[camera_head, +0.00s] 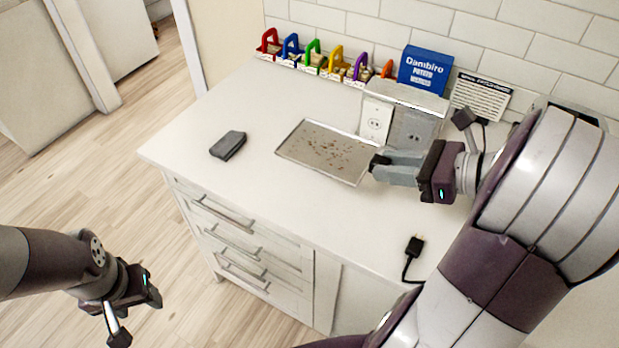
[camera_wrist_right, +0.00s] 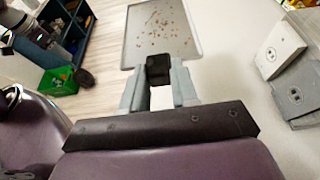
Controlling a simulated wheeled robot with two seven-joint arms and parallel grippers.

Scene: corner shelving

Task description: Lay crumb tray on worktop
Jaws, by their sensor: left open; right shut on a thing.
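The crumb tray (camera_head: 328,150) is a shallow, pale metal tray with brown crumbs scattered on it. In the head view it is at the middle of the worktop (camera_head: 250,100), close to its surface; I cannot tell whether it touches all along. My right gripper (camera_head: 378,163) is shut on the tray's dark handle at its right end. In the right wrist view the tray (camera_wrist_right: 160,35) extends away from the fingertips (camera_wrist_right: 158,70), crumbs facing up. My left gripper (camera_head: 133,311) is open and empty, low at the left, over the floor beside the drawers.
A dark grey cloth or sponge (camera_head: 228,145) lies left of the tray. A black plug (camera_head: 415,246) lies near the front edge.

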